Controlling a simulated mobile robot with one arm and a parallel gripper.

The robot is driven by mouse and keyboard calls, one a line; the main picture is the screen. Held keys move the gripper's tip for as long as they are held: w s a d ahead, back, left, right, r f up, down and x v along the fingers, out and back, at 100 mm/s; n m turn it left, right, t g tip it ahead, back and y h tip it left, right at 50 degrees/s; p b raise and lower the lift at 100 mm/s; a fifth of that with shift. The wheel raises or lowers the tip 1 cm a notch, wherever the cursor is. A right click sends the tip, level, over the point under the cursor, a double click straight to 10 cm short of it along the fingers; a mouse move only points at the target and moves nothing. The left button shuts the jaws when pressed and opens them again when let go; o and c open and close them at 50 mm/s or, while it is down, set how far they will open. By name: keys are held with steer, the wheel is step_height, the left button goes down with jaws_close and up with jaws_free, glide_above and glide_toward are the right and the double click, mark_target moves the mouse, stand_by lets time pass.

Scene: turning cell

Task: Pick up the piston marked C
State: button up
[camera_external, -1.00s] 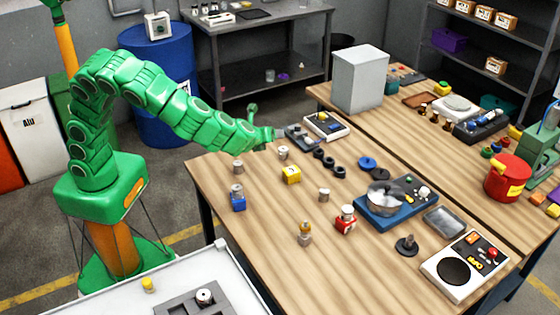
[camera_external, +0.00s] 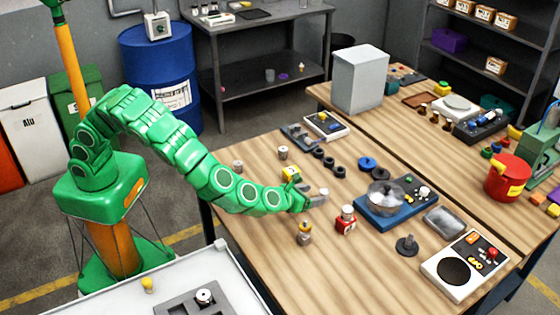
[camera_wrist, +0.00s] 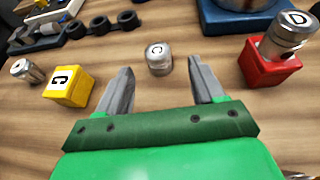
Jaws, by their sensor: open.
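The piston marked C (camera_wrist: 157,57) is a silver metal cylinder standing on the wooden table, its letter on the light top face. In the wrist view it is just beyond and between my gripper's (camera_wrist: 160,68) two fingertips, which are apart and empty. In the outside view the piston (camera_external: 324,192) is right at the end of my gripper (camera_external: 312,201), low over the table. Whether the fingers reach around it is unclear.
A red block (camera_wrist: 268,65) with a piston marked D (camera_wrist: 288,32) stands close right. A yellow lettered block (camera_wrist: 69,86) and a small piston (camera_wrist: 27,71) are left.

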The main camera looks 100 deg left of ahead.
mark_target(320, 194)
steer(key=x, duration=0.6)
steer(key=shift+s+f, duration=0.25)
steer(key=shift+w+a+f, duration=0.2)
steer(key=shift+w+a, duration=0.2)
steer(key=shift+a, duration=0.05)
steer(key=c, duration=1.1)
